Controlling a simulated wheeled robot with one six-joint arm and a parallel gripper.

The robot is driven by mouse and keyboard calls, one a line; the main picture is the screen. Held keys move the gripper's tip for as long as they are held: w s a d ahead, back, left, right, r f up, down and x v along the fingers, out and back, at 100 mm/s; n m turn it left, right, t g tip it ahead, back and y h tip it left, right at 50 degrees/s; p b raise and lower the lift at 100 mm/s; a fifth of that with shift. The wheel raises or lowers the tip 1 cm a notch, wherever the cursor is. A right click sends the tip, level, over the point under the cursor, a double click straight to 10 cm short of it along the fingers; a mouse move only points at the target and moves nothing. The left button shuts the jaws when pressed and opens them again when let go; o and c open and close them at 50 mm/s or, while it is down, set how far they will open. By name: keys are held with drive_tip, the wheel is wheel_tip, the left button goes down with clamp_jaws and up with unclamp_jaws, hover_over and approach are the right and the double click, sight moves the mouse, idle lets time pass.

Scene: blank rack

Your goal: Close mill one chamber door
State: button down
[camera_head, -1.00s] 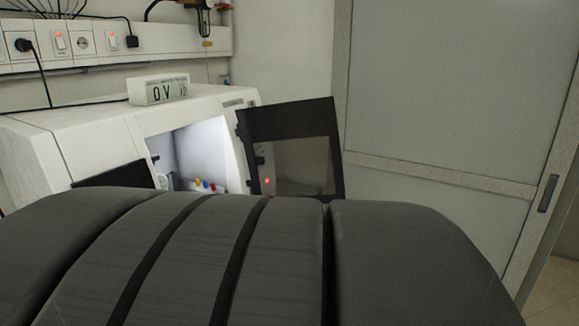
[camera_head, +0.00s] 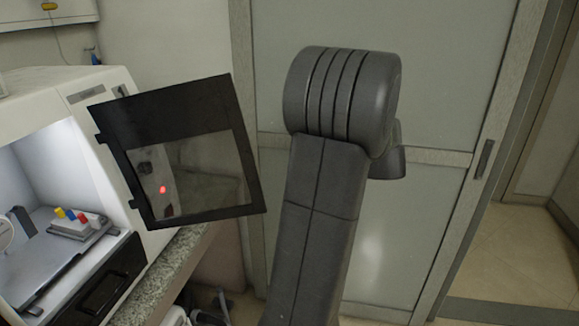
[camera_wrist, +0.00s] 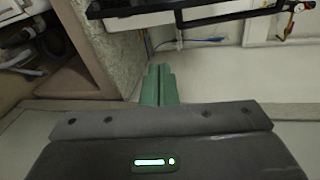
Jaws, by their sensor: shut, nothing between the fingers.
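The mill chamber door (camera_head: 172,115) is a black-framed panel with a see-through window in the head view. It stands swung open to the right of the white mill (camera_head: 108,76), attached at the right edge of the lit chamber (camera_head: 62,168). My gripper (camera_wrist: 160,72) shows in the wrist view as two green fingers pressed together, with nothing between them. In the head view my arm stands right of the door, apart from it in the picture, and the gripper is hidden. Dark bars cross the top of the wrist view; I cannot tell whether they belong to the door.
A small block with yellow, blue and red pieces (camera_head: 76,222) sits inside the chamber. A black lower panel (camera_head: 105,284) is below the opening. The speckled counter edge (camera_head: 168,275) runs under the mill. A large grey sliding door (camera_head: 425,85) stands behind my arm. Floor shows at right.

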drive_tip(key=a+f+p, duration=0.1)
drive_tip(key=a+p, duration=0.1)
drive_tip(key=a, duration=0.6)
drive_tip(key=shift+s+a+f, duration=0.2)
drive_tip(key=shift+s+a, duration=0.05)
drive_tip(key=shift+s, duration=0.15)
